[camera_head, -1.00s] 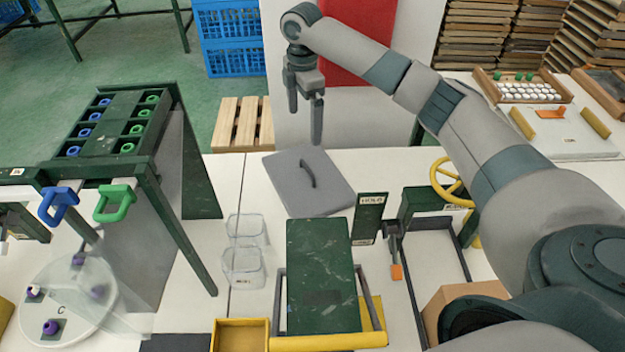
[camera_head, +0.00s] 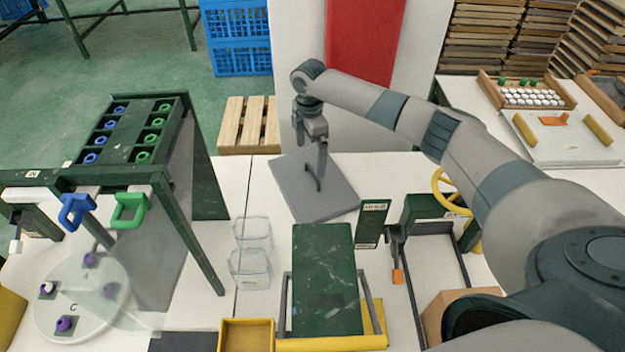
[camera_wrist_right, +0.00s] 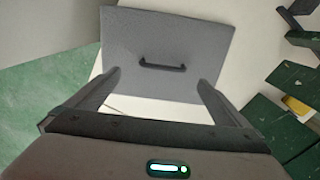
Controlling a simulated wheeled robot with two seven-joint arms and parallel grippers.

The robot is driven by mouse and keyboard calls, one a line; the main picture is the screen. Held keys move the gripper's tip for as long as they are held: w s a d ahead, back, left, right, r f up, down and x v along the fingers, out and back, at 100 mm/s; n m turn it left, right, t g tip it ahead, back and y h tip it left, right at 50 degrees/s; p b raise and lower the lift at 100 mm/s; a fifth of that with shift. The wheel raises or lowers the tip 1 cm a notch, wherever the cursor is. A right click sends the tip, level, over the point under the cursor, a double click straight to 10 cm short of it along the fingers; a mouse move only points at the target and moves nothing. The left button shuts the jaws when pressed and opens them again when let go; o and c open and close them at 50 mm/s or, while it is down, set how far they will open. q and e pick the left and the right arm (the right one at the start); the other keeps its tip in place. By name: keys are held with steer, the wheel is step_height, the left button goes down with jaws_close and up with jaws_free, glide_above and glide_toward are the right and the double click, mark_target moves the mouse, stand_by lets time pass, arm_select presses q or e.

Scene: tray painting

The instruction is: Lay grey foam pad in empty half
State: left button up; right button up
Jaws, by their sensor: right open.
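The grey foam pad (camera_head: 335,203) lies flat on the white table near its back edge, with a dark handle standing on its top. It also shows in the right wrist view (camera_wrist_right: 180,40), with the handle (camera_wrist_right: 162,66) near its middle. My right gripper (camera_head: 310,165) is open and empty, its fingers pointing down over the pad, one finger in front of the handle in the head view. In the right wrist view its fingertips (camera_wrist_right: 160,82) stand apart on either side of the handle's line. My left gripper is not in view. I cannot tell which thing has the empty half.
A green board (camera_head: 323,270) with a yellow front bar lies before the pad. Clear cups (camera_head: 250,268) stand to its left. A green rack (camera_head: 115,145) with blue and green rings stands left. A yellow wheel (camera_head: 447,190) and a small labelled stand (camera_head: 372,222) are right.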

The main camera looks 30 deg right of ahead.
mark_target(312, 171)
steer(key=shift+f, duration=1.05)
steer(key=shift+s+f+p, duration=0.15)
steer(key=shift+f+p, duration=0.3)
steer(key=shift+p, duration=0.2)
steer(key=f, duration=0.1)
steer(key=f+p, duration=0.1)
steer(key=f, duration=0.1)
steer(key=shift+s+d, duration=0.2)
steer(key=shift+f+p, duration=0.3)
steer(key=shift+f, duration=0.35)
